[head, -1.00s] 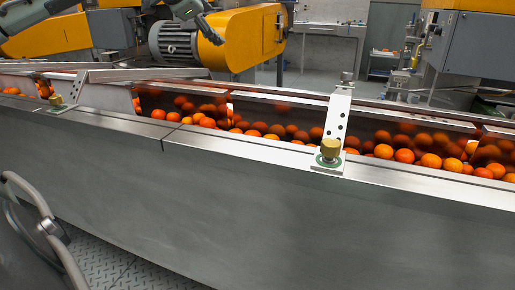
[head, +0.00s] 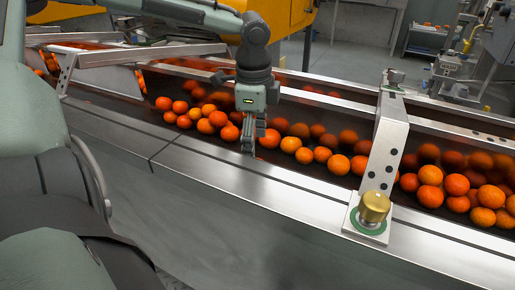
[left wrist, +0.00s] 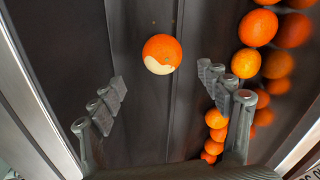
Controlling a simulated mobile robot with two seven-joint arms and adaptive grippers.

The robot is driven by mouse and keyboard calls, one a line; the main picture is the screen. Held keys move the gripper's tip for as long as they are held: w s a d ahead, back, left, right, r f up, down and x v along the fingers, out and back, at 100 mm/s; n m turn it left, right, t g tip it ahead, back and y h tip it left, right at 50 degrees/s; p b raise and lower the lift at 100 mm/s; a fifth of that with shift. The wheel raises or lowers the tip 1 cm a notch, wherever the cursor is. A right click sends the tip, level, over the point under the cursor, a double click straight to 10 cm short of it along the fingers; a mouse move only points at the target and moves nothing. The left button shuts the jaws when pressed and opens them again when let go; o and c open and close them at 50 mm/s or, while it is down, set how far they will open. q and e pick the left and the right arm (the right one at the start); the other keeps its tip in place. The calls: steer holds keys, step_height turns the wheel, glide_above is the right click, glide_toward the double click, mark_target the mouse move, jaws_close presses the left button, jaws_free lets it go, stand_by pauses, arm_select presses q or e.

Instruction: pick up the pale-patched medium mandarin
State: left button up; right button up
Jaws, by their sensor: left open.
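The pale-patched mandarin (left wrist: 161,54) lies on the dark floor of the trough in the left wrist view, orange with a cream patch on its lower side. It sits apart from the other fruit, beyond and between the fingertips. My left gripper (left wrist: 164,88) is open and empty, its fingers spread to either side, not touching the mandarin. In the head view the left gripper (head: 249,138) points down into the trough close to its near wall. I cannot make out the pale patch there. My right gripper is not in view.
Several plain mandarins (head: 340,165) line the trough, with a row (left wrist: 245,64) right of the gripper in the wrist view. The steel near rim (head: 290,190) runs alongside. An upright bracket with a brass knob (head: 374,207) stands on the rim to the right.

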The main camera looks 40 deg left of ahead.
arm_select(q)
steer(key=f, duration=0.6)
steer(key=shift+w+a+f+b, duration=0.25)
steer(key=shift+w+f+b, duration=0.05)
steer(key=shift+f, duration=0.1)
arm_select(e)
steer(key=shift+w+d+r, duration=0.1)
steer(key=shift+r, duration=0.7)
arm_select(q)
steer(key=shift+c, duration=0.5)
steer(key=c, duration=1.2)
steer(key=shift+r, duration=0.1)
